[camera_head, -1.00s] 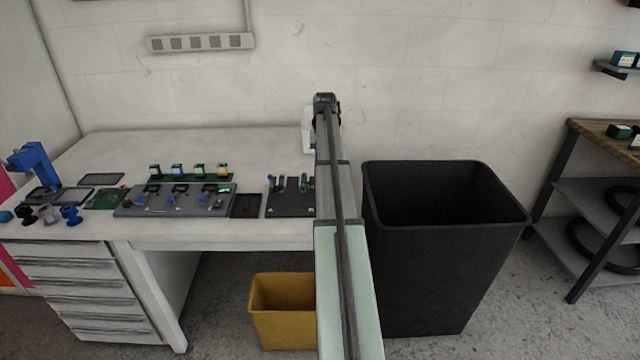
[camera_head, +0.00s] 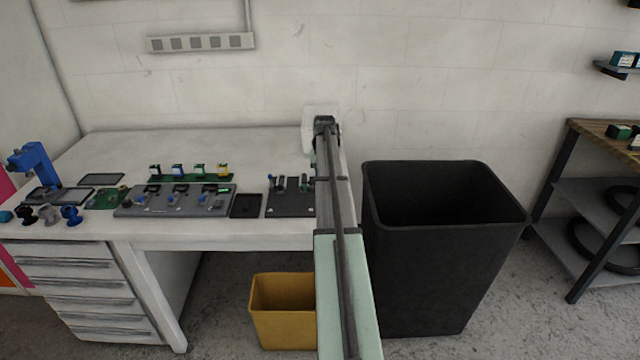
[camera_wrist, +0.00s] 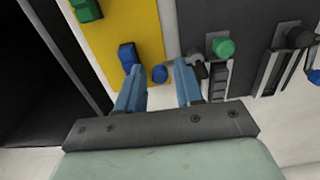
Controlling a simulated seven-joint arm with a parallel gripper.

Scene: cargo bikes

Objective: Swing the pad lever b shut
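The dark board (camera_head: 290,208) with small upright levers sits at the right end of the white bench, partly behind my arm. In the wrist view the dark board (camera_wrist: 200,15) carries a green-knobbed lever (camera_wrist: 222,47) and a black-knobbed lever (camera_wrist: 300,36). I see no lettering, so I cannot tell which is pad lever b. My gripper (camera_wrist: 157,72) has two blue fingers spread apart with nothing held between them. The right finger's tip is close to a grey fitting beside the green-knobbed lever; contact is unclear. In the head view my arm hides the gripper.
A yellow panel (camera_wrist: 120,28) with a blue block (camera_wrist: 127,55), a blue knob (camera_wrist: 160,74) and a green block lies beside the dark board. A large black bin (camera_head: 440,270) stands right of the bench. A grey fixture (camera_head: 170,206) and a small black tray (camera_head: 247,206) lie left of the board.

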